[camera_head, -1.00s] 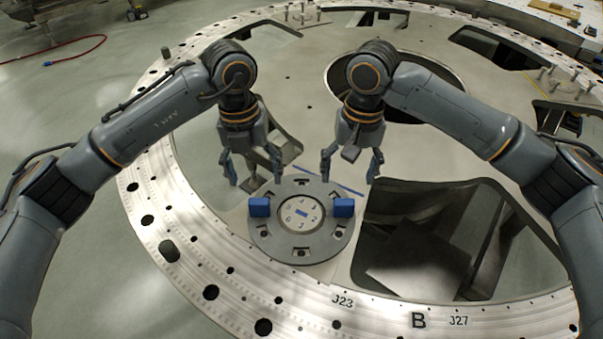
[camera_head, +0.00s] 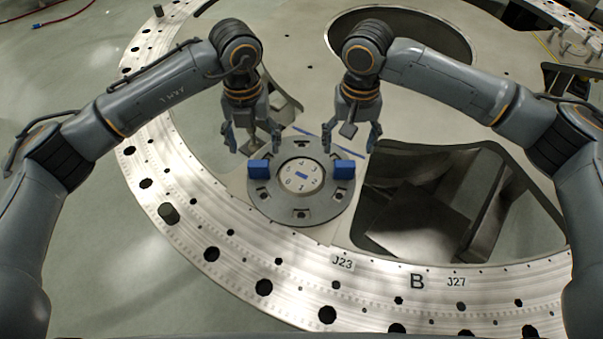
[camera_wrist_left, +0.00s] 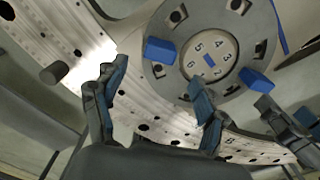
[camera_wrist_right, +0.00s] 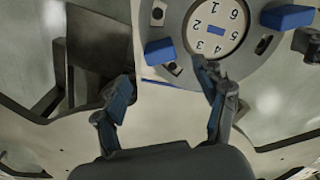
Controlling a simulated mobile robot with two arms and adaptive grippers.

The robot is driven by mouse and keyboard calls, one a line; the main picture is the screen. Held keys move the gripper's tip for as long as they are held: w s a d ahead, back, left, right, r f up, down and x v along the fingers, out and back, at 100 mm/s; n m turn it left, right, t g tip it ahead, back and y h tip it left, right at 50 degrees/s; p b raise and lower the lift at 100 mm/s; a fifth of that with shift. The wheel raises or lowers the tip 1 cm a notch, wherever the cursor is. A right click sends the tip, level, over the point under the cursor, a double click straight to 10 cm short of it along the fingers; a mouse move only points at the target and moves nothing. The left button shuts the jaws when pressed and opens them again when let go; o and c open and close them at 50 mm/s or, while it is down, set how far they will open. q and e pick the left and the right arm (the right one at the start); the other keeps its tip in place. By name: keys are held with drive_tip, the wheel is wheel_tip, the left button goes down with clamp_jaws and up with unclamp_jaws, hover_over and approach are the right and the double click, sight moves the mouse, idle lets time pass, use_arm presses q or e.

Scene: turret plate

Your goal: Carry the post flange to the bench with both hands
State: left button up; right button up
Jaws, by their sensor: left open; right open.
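The post flange (camera_head: 302,211) is a round grey disc with a pale numbered centre and two blue blocks, one on its left (camera_head: 258,169) and one on its right (camera_head: 343,169). It lies flat on the turret plate. My left gripper (camera_head: 252,150) is open and empty, just beyond the left block. My right gripper (camera_head: 352,148) is open and empty, just beyond the right block. The flange also shows in the left wrist view (camera_wrist_left: 169,88), past the open fingers, and in the right wrist view (camera_wrist_right: 176,22), partly cut off. I cannot make out the bench.
A large opening (camera_head: 420,210) in the plate lies right of the flange, and a round hole (camera_head: 400,30) lies behind. The bright drilled rim (camera_head: 300,270), marked B, J23 and J27, curves in front. A dark peg (camera_head: 168,213) stands on the rim at left.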

sight(258, 163)
use_arm(q)
wheel_tip(258, 163, down, 8)
drive_tip(key=shift+f, duration=0.1)
use_arm(e)
wheel_tip(258, 163, down, 8)
use_arm(q)
drive_tip(key=shift+w, duration=0.1)
clamp_jaws()
use_arm(e)
clamp_jaws()
